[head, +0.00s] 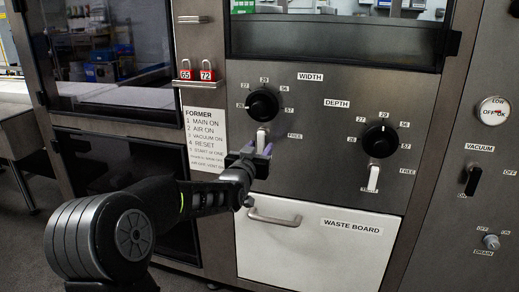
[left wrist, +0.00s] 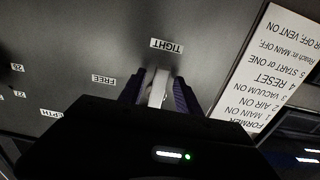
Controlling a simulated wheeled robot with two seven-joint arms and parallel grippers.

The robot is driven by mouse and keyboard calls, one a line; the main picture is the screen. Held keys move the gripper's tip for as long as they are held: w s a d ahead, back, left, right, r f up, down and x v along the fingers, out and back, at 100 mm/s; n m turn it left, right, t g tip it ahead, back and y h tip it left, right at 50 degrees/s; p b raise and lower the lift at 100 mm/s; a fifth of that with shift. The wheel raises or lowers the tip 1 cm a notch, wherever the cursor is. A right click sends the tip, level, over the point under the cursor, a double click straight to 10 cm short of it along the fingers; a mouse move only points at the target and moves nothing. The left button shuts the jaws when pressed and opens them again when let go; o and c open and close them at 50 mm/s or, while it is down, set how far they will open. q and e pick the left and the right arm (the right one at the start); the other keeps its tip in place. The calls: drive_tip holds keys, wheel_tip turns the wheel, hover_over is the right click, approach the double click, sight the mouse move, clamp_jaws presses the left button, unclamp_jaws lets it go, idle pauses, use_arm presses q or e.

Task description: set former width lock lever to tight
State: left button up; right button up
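The white width lock lever (head: 262,138) hangs below the black width knob (head: 263,104) on the steel panel. Its FREE label (head: 295,136) is to the right. In the left wrist view, the lever (left wrist: 158,86) points toward the TIGHT label (left wrist: 167,46), with the FREE label (left wrist: 103,79) off to the side. My left gripper (head: 258,152) is at the lever's lower end, with purple fingers on both sides of it. The fingers (left wrist: 158,92) look apart, with narrow gaps beside the lever; contact is unclear. The gripper hides the TIGHT label in the head view. My right gripper is not visible.
The depth knob (head: 380,141) and its white lever (head: 373,178) are to the right. The waste board door (head: 310,250) with a protruding handle (head: 274,217) is below. Two padlocks (head: 207,72) hang at upper left. A vacuum switch (head: 473,180) is at far right.

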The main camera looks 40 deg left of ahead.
use_arm(q)
drive_tip(key=p+v, duration=0.1)
drive_tip(key=v, duration=0.6)
drive_tip(key=shift+s, duration=0.4)
drive_tip(key=shift+d+f, duration=0.1)
